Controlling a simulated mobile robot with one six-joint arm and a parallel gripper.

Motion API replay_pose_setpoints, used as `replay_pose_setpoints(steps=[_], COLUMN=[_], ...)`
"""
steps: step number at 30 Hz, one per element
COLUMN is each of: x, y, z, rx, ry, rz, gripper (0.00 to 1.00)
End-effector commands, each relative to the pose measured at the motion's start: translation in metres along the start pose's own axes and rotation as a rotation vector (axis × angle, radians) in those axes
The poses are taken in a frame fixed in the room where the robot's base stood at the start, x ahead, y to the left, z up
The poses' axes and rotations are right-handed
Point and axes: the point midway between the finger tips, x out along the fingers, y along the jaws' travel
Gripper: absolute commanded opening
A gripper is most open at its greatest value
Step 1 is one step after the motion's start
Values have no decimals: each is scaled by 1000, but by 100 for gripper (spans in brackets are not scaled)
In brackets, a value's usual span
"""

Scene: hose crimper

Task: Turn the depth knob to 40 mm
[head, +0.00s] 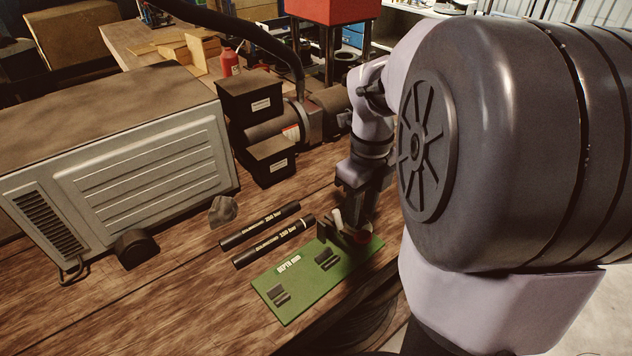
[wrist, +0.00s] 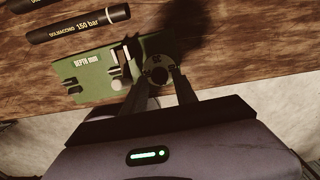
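The green depth board (head: 300,300), lettered "DEPTH mm", lies on the bench, and its left part shows in the wrist view (wrist: 88,88). A dark round knob (wrist: 157,71) with a lighter ring sits at the board's right end. My gripper (wrist: 159,80) reaches down there, one finger on each side of the knob. Whether the fingers press on it is unclear. In the head view my gripper (head: 350,232) hides most of the knob. A pale upright piece (wrist: 127,66) stands just left of the knob. No scale figures are readable.
Two black hose pieces (head: 260,225), (head: 274,241) marked in bar lie behind the board. Small black blocks (head: 327,259) sit on the board. A large grey machine (head: 145,170) stands at left, black boxes (head: 270,160) behind. The bench edge runs close to the board's near side.

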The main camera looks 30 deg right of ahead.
Motion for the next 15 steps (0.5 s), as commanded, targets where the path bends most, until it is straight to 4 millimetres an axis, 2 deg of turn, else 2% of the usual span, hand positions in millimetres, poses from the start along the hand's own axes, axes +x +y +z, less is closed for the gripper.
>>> replay_pose_setpoints(steps=[1, 3, 11, 12, 15], x=[8, 13, 14, 14, 14], y=[0, 0, 0, 0, 0], z=[0, 0, 0, 0, 0], rx=[0, -1, -2, -1, -2], ry=[1, 1, 0, 0, 0], rz=[1, 0, 0, 0, 0], gripper=[34, 34, 34, 32, 13])
